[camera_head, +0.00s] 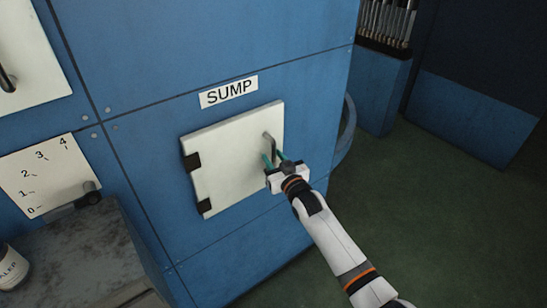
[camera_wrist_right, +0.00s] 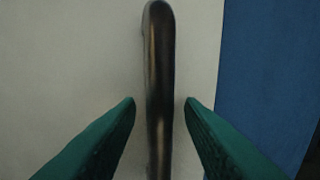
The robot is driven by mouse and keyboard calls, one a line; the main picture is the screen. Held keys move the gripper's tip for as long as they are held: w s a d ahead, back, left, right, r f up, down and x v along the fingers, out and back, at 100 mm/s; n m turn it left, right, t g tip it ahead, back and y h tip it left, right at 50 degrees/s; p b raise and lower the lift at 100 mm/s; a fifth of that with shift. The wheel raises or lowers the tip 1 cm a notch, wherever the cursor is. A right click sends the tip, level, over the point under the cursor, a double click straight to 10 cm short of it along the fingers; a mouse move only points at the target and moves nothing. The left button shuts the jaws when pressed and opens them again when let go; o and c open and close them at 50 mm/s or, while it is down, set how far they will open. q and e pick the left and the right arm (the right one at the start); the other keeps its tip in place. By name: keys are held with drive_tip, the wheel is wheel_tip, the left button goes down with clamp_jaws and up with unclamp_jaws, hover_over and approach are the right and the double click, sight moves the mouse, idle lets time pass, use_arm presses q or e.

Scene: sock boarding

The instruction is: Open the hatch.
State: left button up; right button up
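The hatch (camera_head: 225,165) is a white square panel under a SUMP label on the blue machine front. It looks shut, with black hinges on its left edge. Its dark metal bar handle (camera_head: 270,146) stands near the right edge. My right gripper (camera_head: 274,158) is at the handle with its green fingers apart. In the right wrist view the handle (camera_wrist_right: 158,85) runs upright between the two open fingertips (camera_wrist_right: 159,102), with a gap on each side. My left gripper is not in view.
A SUMP label (camera_head: 229,92) sits above the hatch. A grey cabinet (camera_head: 75,250) stands at the lower left, below a white scale plate with a lever (camera_head: 88,190). Green floor (camera_head: 430,220) is open to the right.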

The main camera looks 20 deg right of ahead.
drive_tip(key=shift+w+a, duration=0.1)
drive_tip(key=shift+w, duration=0.2)
clamp_jaws()
